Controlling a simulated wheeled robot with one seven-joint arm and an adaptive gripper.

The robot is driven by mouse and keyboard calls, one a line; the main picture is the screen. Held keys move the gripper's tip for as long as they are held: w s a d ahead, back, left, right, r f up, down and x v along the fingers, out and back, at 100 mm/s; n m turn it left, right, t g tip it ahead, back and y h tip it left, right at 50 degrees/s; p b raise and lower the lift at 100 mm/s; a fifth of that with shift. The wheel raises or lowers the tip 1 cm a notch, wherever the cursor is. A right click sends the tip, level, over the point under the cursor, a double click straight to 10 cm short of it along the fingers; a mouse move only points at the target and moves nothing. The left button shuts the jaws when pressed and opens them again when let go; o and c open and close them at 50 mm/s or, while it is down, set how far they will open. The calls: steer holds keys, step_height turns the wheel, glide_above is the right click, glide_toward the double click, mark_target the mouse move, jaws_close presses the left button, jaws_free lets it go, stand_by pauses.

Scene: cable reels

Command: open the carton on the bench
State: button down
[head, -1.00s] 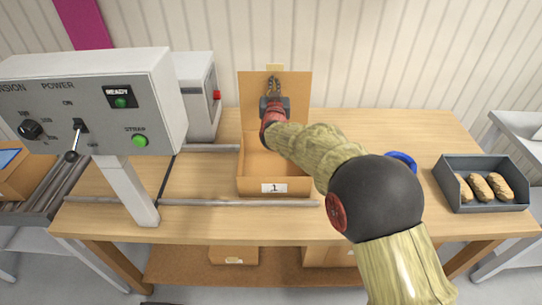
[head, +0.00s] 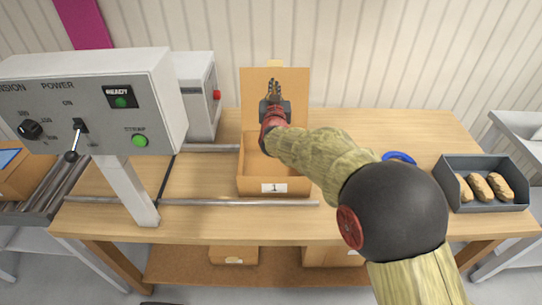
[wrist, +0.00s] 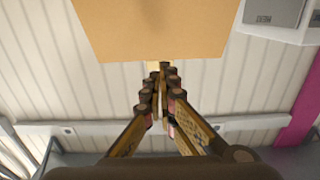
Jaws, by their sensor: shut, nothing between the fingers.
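The carton (head: 273,187), a brown box with a white label marked 1, stands on the bench (head: 400,220). Its lid (head: 290,88) stands up at the back edge, and the front and part of the inside show. A small tab (head: 274,63) sticks up from the lid's edge. My gripper (head: 273,84) is shut and empty, in front of the upright lid and above the carton. In the wrist view the lid (wrist: 150,30) lies just beyond the fingertips (wrist: 160,72); whether they touch it I cannot tell. My arm hides the carton's right inside.
A control panel (head: 85,105) on a post stands at the left, with a grey machine (head: 198,95) behind it. Metal rails (head: 240,203) run beside the carton. A blue ring (head: 400,157) and a grey tray (head: 480,204) of several wrapped pieces are at the right.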

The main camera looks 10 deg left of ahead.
steer(key=r+v, duration=0.2)
steer(key=v, duration=0.6)
steer(key=shift+w+a, duration=0.1)
stand_by(0.3)
steer(key=s+a+f+n+g+y, duration=0.1)
steer(key=s+a+f+g, duration=0.2)
steer(key=f, duration=0.4)
steer(key=s+f+n+g, duration=0.1)
steer(key=s+f+g, duration=0.2)
steer(key=s+f, duration=0.25)
steer(key=s+d+f+g, duration=0.3)
steer(key=s+d+g, duration=0.15)
steer(key=s, duration=0.25)
steer(key=s+d+r+m+g+h, duration=0.1)
steer(key=s+d+r+g+h, duration=0.1)
steer(key=s+d, duration=1)
steer(key=s+d+r+m+g+h, duration=0.1)
steer(key=s+d+r+g+h, duration=0.1)
steer(key=s+d, duration=1.05)
steer(key=d+r+m+t, duration=0.1)
steer(key=d+r, duration=0.1)
steer(key=d, duration=0.3)
steer(key=s+d+r+m+t+h, duration=0.1)
steer(key=d+r, duration=0.2)
steer(key=d, duration=0.2)
steer(key=shift+s+r+m+t, duration=0.15)
steer(key=shift+r+m+t, duration=0.2)
steer(key=shift+m, duration=0.05)
